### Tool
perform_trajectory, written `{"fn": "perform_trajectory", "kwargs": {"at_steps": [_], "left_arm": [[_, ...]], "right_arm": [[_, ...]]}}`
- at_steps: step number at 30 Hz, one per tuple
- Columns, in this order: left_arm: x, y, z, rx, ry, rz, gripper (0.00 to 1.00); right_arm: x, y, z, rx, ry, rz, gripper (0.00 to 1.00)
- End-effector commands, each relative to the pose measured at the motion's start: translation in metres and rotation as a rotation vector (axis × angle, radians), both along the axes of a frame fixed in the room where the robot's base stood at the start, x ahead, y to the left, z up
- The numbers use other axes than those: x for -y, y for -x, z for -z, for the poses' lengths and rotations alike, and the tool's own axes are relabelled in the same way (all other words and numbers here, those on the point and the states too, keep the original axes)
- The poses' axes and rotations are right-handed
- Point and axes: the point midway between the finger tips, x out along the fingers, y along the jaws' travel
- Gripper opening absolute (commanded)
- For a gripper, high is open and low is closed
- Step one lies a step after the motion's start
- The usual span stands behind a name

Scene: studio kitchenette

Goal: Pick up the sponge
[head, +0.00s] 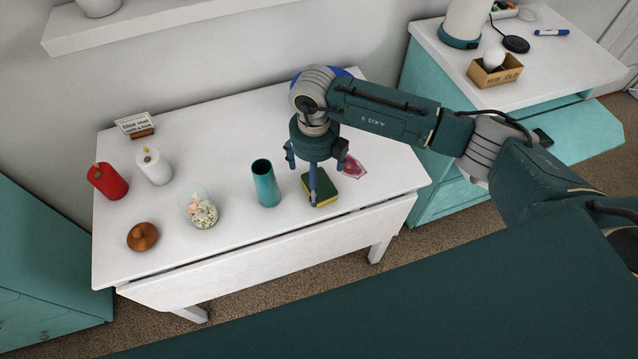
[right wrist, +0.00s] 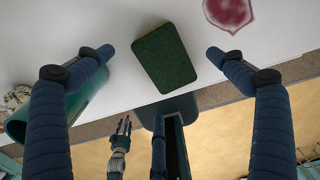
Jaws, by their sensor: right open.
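The sponge (head: 327,184), green with a yellow side, lies on the white table (head: 240,237). In the right wrist view the sponge (right wrist: 164,60) shows its dark green face, slightly turned, between the two upper fingers. My right gripper (head: 316,176) is open above the sponge, and one finger hides part of it in the head view. The gripper (right wrist: 158,75) holds nothing. What looks like my left gripper (right wrist: 122,130) shows small and low in the right wrist view; its opening is unclear.
A teal cylinder (head: 265,183) stands left of the sponge; a pink, glassy piece (head: 352,167) lies to its right. A glass bowl (head: 200,210), white candle (head: 155,166), red candle (head: 107,181) and brown lid (head: 142,237) are farther left. The table's front edge is close.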

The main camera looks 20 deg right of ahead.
Motion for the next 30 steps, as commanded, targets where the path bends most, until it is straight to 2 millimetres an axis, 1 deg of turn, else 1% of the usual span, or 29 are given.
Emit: {"fn": "perform_trajectory", "kwargs": {"at_steps": [1,3,6,9,15,20,21,30], "left_arm": [[0.000,-0.001,-0.008,0.002,0.000,0.000,0.40],[0.000,-0.003,-0.011,0.005,0.001,0.000,0.40],[0.001,-0.009,-0.013,0.012,0.002,0.000,0.40],[0.002,-0.014,-0.014,0.021,0.003,0.000,0.40],[0.002,-0.019,-0.014,0.028,0.004,0.001,0.40],[0.002,-0.018,-0.014,0.027,0.004,0.001,0.40],[0.002,-0.018,-0.014,0.027,0.004,0.001,0.40],[0.002,-0.014,-0.013,0.021,0.003,0.002,0.40]], "right_arm": [[-0.002,0.000,0.005,-0.004,0.000,0.002,0.94],[-0.003,-0.001,0.017,-0.003,0.000,0.001,0.94],[-0.003,-0.001,0.029,-0.002,-0.002,0.001,0.94],[-0.003,-0.002,0.034,0.000,-0.001,0.001,0.94],[-0.003,-0.002,0.035,0.001,-0.001,0.001,0.94],[-0.003,-0.002,0.035,0.001,-0.001,0.001,0.65],[-0.003,-0.002,0.034,0.001,-0.001,0.001,0.62],[-0.002,-0.002,0.034,0.001,-0.001,0.001,0.61]]}}
